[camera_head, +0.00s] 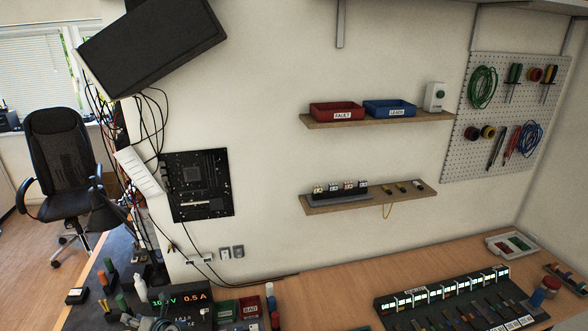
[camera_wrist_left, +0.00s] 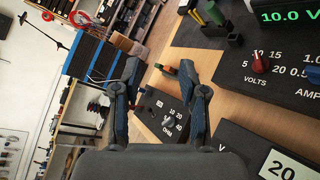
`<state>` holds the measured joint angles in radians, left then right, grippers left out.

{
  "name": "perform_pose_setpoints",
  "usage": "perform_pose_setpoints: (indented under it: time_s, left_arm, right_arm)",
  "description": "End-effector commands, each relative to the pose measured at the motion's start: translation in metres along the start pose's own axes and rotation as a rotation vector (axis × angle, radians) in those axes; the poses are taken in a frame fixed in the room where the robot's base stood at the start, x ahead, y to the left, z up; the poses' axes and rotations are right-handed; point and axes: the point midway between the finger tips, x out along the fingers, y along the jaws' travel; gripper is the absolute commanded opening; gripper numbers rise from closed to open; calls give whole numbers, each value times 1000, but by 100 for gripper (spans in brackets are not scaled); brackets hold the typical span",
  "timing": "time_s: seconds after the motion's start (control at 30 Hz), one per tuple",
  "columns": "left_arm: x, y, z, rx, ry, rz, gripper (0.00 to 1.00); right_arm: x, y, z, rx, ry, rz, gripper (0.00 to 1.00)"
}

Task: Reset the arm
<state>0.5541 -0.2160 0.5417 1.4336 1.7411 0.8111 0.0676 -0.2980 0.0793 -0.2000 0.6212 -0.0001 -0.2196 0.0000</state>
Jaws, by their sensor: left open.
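My left gripper (camera_wrist_left: 160,76) shows in the left wrist view with its two dark fingers spread apart and nothing between them. Beyond the fingers lie a wooden bench edge and a black meter box marked OHM (camera_wrist_left: 163,115). In the head view my left gripper (camera_head: 150,322) is at the bottom left edge, mostly cut off, near the display reading 10.0 V 0.5 A (camera_head: 180,300). My right gripper is in neither view.
A wall shelf holds a red bin (camera_head: 336,111) and a blue bin (camera_head: 390,108). A lower shelf (camera_head: 368,197) carries small parts. A pegboard (camera_head: 505,115) holds tools. A black terminal rack (camera_head: 455,300) stands on the wooden bench (camera_head: 340,285). A white bottle (camera_head: 141,287) stands left.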

Motion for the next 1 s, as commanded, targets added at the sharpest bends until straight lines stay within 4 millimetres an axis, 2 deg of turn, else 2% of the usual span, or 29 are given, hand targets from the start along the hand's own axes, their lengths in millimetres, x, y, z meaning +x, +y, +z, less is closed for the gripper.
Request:
perform_pose_setpoints:
  time_s: [0.03, 0.07, 0.1, 0.17, 0.23, 0.27, 0.3, 0.33, 0.4, 0.47, 0.5, 0.57, 0.6, 0.7, 0.8, 1.0]
  left_arm:
    - [-3, 19, 9, 89, -128, 83, 42]
    - [-10, 30, 18, 154, -219, 134, 42]
    - [-24, 40, 33, 256, -356, 199, 42]
    - [-56, 45, 54, 435, -573, 283, 42]
    - [-104, 31, 69, 668, -823, 346, 42]
    - [-126, 20, 70, 772, -926, 361, 42]
    - [-156, 2, 66, 912, -1056, 370, 42]
    - [-176, -13, 60, 1013, -1144, 369, 42]
    - [-218, -47, 35, 1241, -1327, 347, 42]
    - [-249, -72, 4, 1430, -1462, 308, 42]
    - [-266, -87, -21, 1556, -1542, 273, 42]
    - [-289, -104, -61, 1738, -1645, 208, 42]
    - [-300, -112, -88, 1848, -1700, 160, 42]
    - [-319, -117, -146, 2072, -1792, 42, 42]
    - [-330, -113, -192, 2244, -1840, -69, 42]
    - [-344, -91, -262, 2502, -1875, -277, 42]
  right_arm:
    - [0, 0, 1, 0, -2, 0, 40]
    - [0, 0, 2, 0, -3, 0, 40]
    - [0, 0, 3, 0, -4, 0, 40]
    - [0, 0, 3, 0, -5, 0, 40]
    - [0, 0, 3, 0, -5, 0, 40]
    - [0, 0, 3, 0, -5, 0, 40]
    - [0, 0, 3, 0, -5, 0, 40]
    - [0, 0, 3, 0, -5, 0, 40]
    - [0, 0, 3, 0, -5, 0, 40]
    - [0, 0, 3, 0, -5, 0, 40]
    - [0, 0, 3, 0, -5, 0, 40]
    - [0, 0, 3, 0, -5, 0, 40]
    - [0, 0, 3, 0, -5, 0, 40]
    - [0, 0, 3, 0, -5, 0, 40]
    - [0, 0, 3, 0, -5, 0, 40]
    - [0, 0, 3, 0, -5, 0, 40]
